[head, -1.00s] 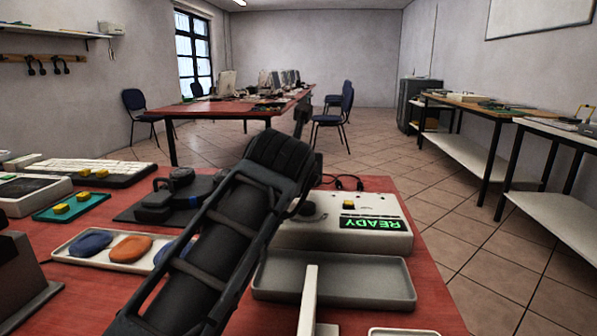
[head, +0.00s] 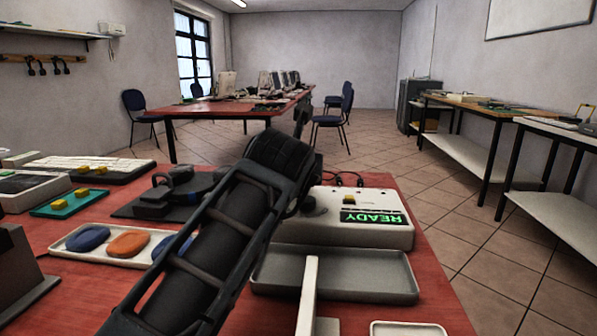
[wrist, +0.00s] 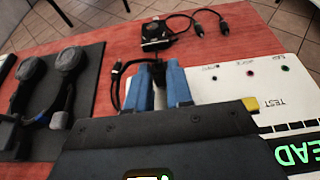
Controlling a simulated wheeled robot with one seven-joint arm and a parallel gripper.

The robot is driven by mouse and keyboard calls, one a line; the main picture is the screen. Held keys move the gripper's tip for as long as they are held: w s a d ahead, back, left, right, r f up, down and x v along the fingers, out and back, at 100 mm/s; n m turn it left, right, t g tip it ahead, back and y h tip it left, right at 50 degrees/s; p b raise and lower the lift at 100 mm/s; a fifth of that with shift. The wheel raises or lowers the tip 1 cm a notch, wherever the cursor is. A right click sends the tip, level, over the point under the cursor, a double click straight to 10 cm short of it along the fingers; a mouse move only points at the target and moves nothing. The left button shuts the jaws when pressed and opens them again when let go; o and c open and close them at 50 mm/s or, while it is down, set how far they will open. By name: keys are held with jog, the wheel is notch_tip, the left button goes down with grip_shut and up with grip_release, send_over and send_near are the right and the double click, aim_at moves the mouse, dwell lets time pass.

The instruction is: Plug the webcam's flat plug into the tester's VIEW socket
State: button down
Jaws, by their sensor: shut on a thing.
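The tester (head: 335,232) is a white box at the right of the red table, its green READY display lit and upside down in the head view. In the wrist view its top (wrist: 225,82) lies right of and under my gripper (wrist: 158,75). My gripper's blue fingers are shut on a dark plug (wrist: 158,77), mostly hidden between them; I cannot tell its shape. A black boxy device, likely the webcam (wrist: 155,36), lies beyond the fingers. Small sockets (wrist: 249,73) line the tester's far edge; their labels are too small to read. My arm hides the gripper in the head view.
Two loose black plugs (wrist: 196,25) lie beyond the tester. Another cable end (wrist: 117,68) lies left of the fingers. A black headset (wrist: 65,65) rests on a dark mat at left. A grey tray (head: 335,280) sits before the tester. Bare red table shows beyond the tester.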

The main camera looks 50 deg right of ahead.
jog(key=shift+f+b, duration=0.45)
jog(key=shift+b, duration=0.1)
jog(key=shift+a, duration=0.1)
jog(key=c, duration=0.9)
grip_release()
jog(key=shift+w+a+r, duration=0.1)
jog(key=shift+r, duration=0.05)
notch_tip(320, 180, up, 3)
jog(key=p, duration=0.3)
jog(key=shift+f+p, duration=0.2)
jog(key=shift+p, duration=0.1)
jog(key=shift+f+p, duration=0.1)
jog(key=shift+p, duration=0.7)
